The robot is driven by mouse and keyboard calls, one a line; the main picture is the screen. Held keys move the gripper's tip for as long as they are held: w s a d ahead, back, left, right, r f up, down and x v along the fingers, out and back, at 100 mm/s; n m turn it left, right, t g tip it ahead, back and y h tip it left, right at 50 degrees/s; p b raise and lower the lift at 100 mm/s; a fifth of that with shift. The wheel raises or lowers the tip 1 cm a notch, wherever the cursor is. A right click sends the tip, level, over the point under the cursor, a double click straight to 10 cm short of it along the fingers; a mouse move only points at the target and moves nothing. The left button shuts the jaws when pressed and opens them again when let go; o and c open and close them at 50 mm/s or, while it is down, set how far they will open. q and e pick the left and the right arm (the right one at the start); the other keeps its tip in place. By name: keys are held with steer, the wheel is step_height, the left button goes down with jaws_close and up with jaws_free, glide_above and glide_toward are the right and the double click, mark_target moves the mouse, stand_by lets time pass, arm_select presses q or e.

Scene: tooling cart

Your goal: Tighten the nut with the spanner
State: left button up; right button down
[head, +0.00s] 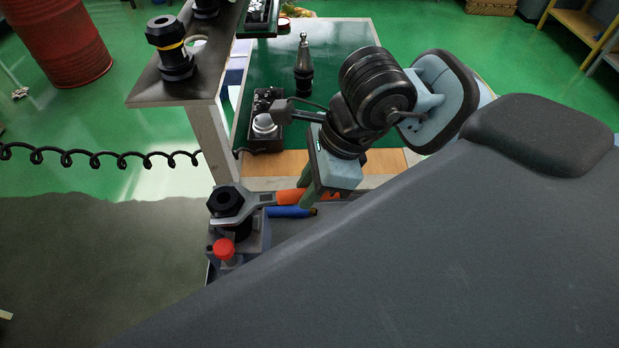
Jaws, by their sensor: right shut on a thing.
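The black hexagonal nut (225,201) sits on top of a tool holder fitting at the lower left of the cart. The spanner (256,201) has a grey metal head and an orange handle. Its open jaw is at the right and front side of the nut and seems to reach around it; I cannot tell how fully it is seated. My right gripper (308,197) comes down from above and is shut on the orange handle, which runs roughly level to the right. Part of the handle is hidden behind the fingers and my own grey arm. My left gripper is not in view.
A red-capped part (225,251) stands just in front of the nut. A shelf (143,94) with black tool holders (173,50) overhangs at the upper left. A silver-tipped holder (303,68) stands on the green mat.

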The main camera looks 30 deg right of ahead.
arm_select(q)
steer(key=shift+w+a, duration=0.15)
arm_select(e)
steer(key=shift+s+d, duration=0.1)
steer(key=shift+d, duration=0.2)
steer(key=shift+s+d, duration=0.1)
steer(key=shift+d, duration=0.05)
steer(key=shift+s+d, duration=0.4)
steer(key=shift+d, duration=0.4)
steer(key=shift+s+d, duration=0.15)
steer(key=shift+d, duration=0.15)
steer(key=shift+s+d+r+p, duration=0.1)
steer(key=shift+s+d+p, duration=0.2)
steer(key=shift+d+p, duration=0.3)
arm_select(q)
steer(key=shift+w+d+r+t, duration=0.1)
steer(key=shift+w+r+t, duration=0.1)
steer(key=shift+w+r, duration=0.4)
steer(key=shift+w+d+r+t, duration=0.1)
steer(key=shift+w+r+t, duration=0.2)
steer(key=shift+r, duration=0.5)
arm_select(e)
steer(key=shift+s+d, duration=0.3)
steer(key=shift+d, duration=0.3)
steer(key=shift+s+d, duration=0.25)
steer(key=shift+d, duration=0.35)
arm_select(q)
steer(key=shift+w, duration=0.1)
